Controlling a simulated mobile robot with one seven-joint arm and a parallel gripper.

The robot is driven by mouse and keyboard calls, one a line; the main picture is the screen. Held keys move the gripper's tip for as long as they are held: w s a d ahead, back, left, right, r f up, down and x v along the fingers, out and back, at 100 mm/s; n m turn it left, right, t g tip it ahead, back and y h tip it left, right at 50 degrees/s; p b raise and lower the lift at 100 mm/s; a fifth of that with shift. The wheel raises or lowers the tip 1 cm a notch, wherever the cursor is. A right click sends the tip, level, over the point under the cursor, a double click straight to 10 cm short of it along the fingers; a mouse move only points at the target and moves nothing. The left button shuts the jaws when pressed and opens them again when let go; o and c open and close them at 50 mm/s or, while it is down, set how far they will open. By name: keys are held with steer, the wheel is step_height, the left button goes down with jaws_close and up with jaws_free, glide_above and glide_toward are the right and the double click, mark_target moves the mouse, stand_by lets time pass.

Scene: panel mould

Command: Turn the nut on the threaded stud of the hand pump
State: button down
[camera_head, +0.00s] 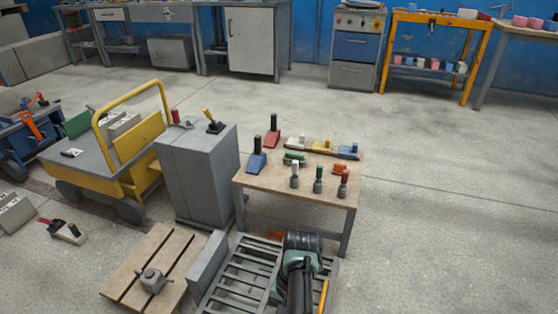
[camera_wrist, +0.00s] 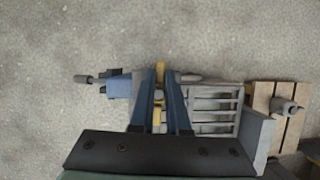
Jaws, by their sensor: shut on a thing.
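In the wrist view, my gripper (camera_wrist: 161,98) has its two blue-grey fingers close together around a small pale piece, apparently the nut, though its outline is mostly hidden. Beyond the fingers is a blue-grey body (camera_wrist: 118,87), apparently the hand pump, with a grey rod and dark knob at its left. Another grey rod end (camera_wrist: 190,78) sticks out at the right. A yellow bar (camera_wrist: 160,72) runs behind the gap between the fingers. In the head view my arm hides the jaws and the pump; a yellow bar (camera_head: 323,297) shows beside it. The stud's thread cannot be made out.
A grey slatted rack (camera_head: 232,281) lies beside the work spot. A wooden pallet (camera_head: 124,283) bears a grey round fitting (camera_head: 152,281). A wooden-topped table (camera_head: 258,181) with several coloured tools and a grey cabinet (camera_head: 195,180) stand behind. Floor at the right is clear.

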steer(key=shift+s+f, duration=0.15)
steer(key=n, duration=0.1)
steer(key=n+h, duration=0.1)
steer(key=n, duration=0.1)
steer(key=shift+d+g, duration=0.3)
steer(key=c, duration=0.8)
jaws_free()
steer(key=p+v, duration=0.2)
steer(key=v, duration=1.1)
steer(key=shift+a, duration=0.2)
